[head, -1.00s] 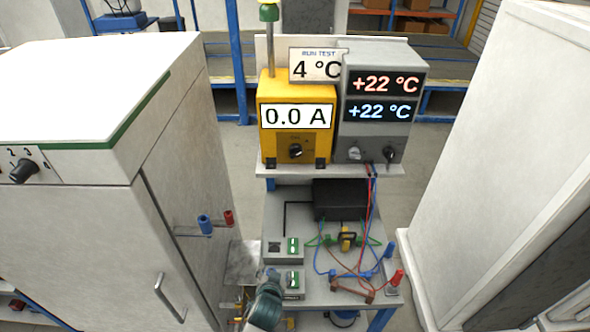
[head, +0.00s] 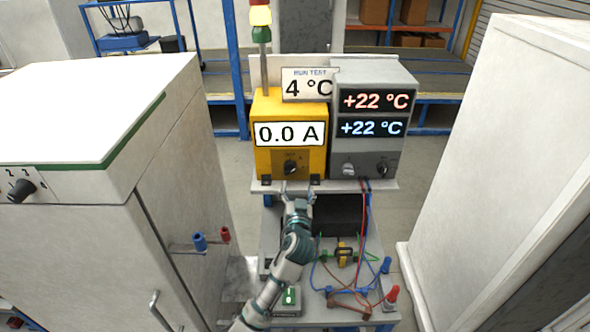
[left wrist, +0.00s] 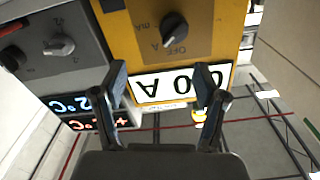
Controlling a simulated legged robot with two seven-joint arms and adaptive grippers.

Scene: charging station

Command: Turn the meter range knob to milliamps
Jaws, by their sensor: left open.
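The yellow meter (head: 262,160) stands on the upper shelf and its display reads 0.0 A. Its black range knob (head: 290,168) sits on the panel below the display. In the left wrist view the picture is upside down, and the knob (left wrist: 174,28) shows near marks OFF, A and mA. Its exact pointer position is hard to tell; the display unit is A. My left gripper (head: 296,190) is just below and in front of the knob. Its two fingers (left wrist: 162,80) are spread, empty and apart from the knob. My right gripper is not in view.
A grey unit (head: 374,105) showing two +22 °C readouts stands right of the meter, with two knobs. Red and blue cables hang below it. White cabinets (head: 90,110) flank both sides. A black box (head: 340,212) and wiring lie on the lower bench.

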